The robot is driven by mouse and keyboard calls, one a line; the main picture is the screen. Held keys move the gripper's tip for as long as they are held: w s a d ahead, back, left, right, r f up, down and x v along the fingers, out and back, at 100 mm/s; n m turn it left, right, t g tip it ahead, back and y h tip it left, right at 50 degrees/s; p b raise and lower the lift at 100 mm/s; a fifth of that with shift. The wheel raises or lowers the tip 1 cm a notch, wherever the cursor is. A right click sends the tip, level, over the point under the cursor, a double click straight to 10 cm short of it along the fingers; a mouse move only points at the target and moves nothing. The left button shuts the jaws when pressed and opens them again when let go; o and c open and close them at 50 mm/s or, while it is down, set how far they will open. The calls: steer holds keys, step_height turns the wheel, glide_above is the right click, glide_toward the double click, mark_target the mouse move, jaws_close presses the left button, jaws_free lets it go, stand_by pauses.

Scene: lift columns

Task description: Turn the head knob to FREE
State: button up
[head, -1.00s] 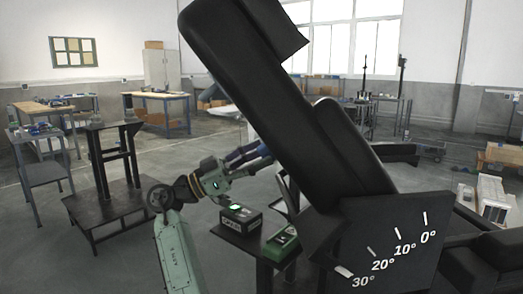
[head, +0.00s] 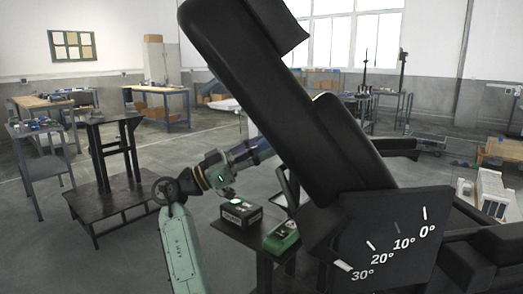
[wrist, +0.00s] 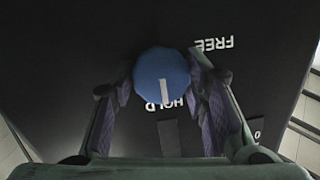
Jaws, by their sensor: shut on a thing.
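The head knob (wrist: 155,68) is a round blue knob with a white pointer line in the wrist view. It sits on a dark panel (wrist: 80,45). The white line points down in the picture, towards the upside-down HOLD label (wrist: 164,105). The upside-down FREE label (wrist: 213,45) is above and to the right of the knob. My gripper (wrist: 163,82) has one finger on each side of the knob and is shut on it. In the head view the knob and my gripper are hidden behind the black padded backrest (head: 300,110).
A dark panel with a degree scale (head: 400,270) is at the lower right. A small stand by my arm bears a black box (head: 240,216) and a green device (head: 282,237). A black stand (head: 115,160) is at left. Open floor lies between the stand and my arm.

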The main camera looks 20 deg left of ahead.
steer(key=shift+c, duration=0.9)
steer(key=n+g, duration=0.1)
steer(key=n, duration=0.1)
steer(key=n+g+h, duration=0.1)
steer(key=g, duration=0.1)
steer(key=shift+w+a+r+n+p, duration=0.1)
steer(key=shift+w+r+n+p, duration=0.05)
steer(key=shift+n+p, duration=0.25)
steer(key=shift+w+n+g+h+p, duration=0.1)
steer(key=shift+n+g+h+p, duration=0.3)
steer(key=shift+n+g+h, duration=0.45)
steer(key=shift+n+g+h+p, duration=0.4)
steer(key=shift+n+g, duration=0.55)
steer(key=shift+n, duration=0.3)
steer(key=n+g+h, duration=0.1)
steer(key=n, duration=0.1)
steer(key=shift+w+n+p, duration=0.1)
steer(key=shift+n+p, duration=0.2)
steer(key=shift+n, duration=0.1)
steer(key=shift+f+n+g+h, duration=0.25)
steer(key=shift+n+g+h, duration=0.45)
steer(key=shift+n, duration=0.8)
